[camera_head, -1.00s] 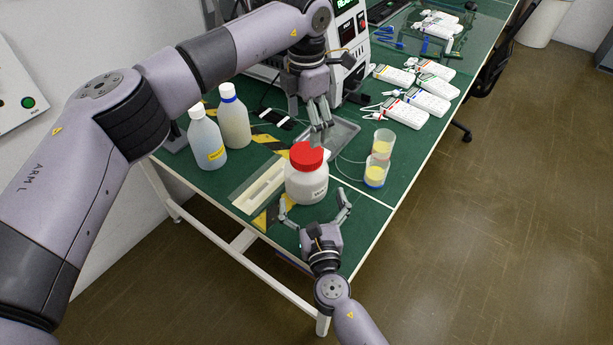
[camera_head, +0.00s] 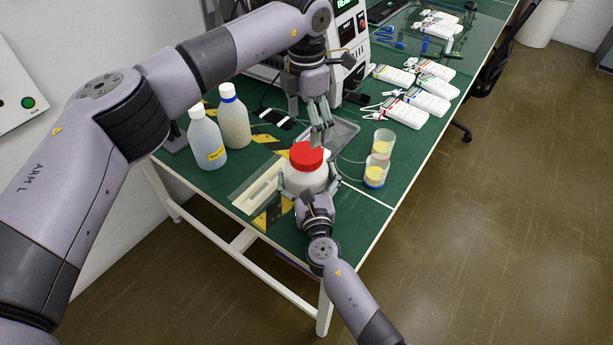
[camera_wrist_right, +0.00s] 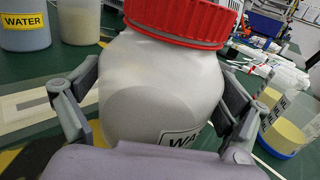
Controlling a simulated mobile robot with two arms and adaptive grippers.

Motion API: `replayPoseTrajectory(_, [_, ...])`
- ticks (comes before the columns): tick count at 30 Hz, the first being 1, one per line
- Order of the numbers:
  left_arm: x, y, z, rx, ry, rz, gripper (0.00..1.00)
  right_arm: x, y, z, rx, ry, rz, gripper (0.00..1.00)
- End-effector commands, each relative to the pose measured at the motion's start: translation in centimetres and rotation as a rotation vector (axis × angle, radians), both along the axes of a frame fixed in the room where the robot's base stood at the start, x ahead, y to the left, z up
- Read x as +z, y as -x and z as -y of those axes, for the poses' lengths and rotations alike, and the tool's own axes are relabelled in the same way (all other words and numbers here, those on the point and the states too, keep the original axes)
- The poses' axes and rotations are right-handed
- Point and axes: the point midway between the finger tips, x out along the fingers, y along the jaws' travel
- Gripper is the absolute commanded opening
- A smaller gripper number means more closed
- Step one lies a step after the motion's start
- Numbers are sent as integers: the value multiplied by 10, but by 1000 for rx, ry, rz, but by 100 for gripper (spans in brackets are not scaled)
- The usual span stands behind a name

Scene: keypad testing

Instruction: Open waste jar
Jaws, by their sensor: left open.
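The white waste jar (camera_head: 303,180) with a red screw lid (camera_head: 306,156) stands upright on the green bench. In the right wrist view the jar body (camera_wrist_right: 160,85) fills the middle, its lid (camera_wrist_right: 185,18) on and its label partly hidden. My right gripper (camera_head: 309,183) is low around the jar body, one finger on each side; the fingers look very close to the wall, but I cannot tell whether they press on it. My left gripper (camera_head: 320,138) is open and empty, pointing down just behind and to the right of the lid.
A grey tray (camera_head: 345,135) lies behind. White handheld devices (camera_head: 428,103) lie farther back.

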Motion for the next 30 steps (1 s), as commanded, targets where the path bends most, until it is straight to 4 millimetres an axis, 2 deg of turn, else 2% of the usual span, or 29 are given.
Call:
replayPoseTrajectory(2, [0, 0, 0, 0, 0, 0, 80, 0, 0, 0, 0, 0, 0, 85])
replayPoseTrajectory(25, [0, 0, 0, -4, 0, 0, 80, 0, 0, 0, 0, 0, 0, 34])
replayPoseTrajectory(30, [0, 0, 0, -107, 0, 0, 80, 0, 0, 0, 0, 0, 0, 23])
